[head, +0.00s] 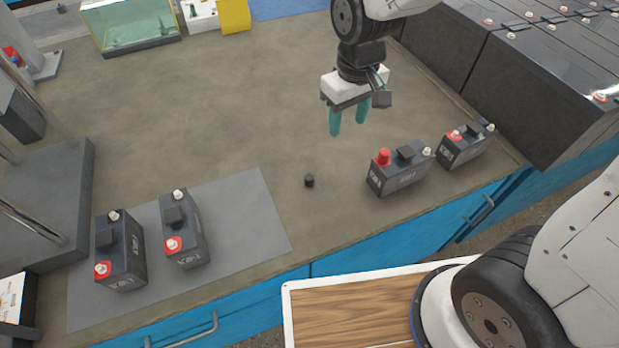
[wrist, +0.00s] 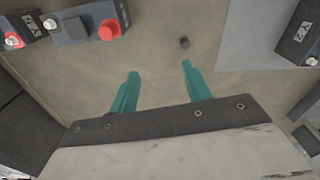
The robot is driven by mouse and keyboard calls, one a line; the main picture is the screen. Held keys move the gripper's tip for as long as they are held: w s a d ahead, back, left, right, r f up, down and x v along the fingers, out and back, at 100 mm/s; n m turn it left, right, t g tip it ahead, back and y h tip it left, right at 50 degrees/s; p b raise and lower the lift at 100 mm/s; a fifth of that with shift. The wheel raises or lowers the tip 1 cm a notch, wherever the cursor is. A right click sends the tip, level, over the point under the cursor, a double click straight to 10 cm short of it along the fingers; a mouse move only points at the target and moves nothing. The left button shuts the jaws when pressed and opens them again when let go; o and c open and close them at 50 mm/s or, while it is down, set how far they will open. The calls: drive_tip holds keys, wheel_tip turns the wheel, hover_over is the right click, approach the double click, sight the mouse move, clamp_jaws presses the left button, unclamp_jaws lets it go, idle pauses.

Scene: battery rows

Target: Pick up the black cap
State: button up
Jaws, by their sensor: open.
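The black cap (head: 309,181) is a small dark cylinder standing on the bench between the grey mat and the right-hand batteries. It also shows in the wrist view (wrist: 185,43), just beyond the tip of the right-hand finger. My gripper (head: 349,122) has two teal fingers pointing down, spread apart with nothing between them. It is above the bench, behind and to the right of the cap in the head view. The fingers also show in the wrist view (wrist: 159,68). Nothing hides the cap.
A battery with a red cap (head: 400,170) stands right of the black cap, with another battery (head: 466,144) beyond it. Two batteries (head: 120,250) (head: 184,230) stand on the grey mat (head: 255,220) at left. Large black batteries (head: 540,80) line the right. The middle bench is clear.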

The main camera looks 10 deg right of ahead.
drive_tip(key=n, duration=0.2)
hover_over(309, 176)
drive_tip(key=f, duration=1.1)
drive_tip(key=shift+w+a, duration=0.15)
drive_tip(key=shift+w, duration=0.05)
drive_tip(key=f, duration=0.8)
drive_tip(key=shift+s, duration=0.25)
drive_tip(key=shift+c, duration=0.2)
drive_tip(key=c, duration=1)
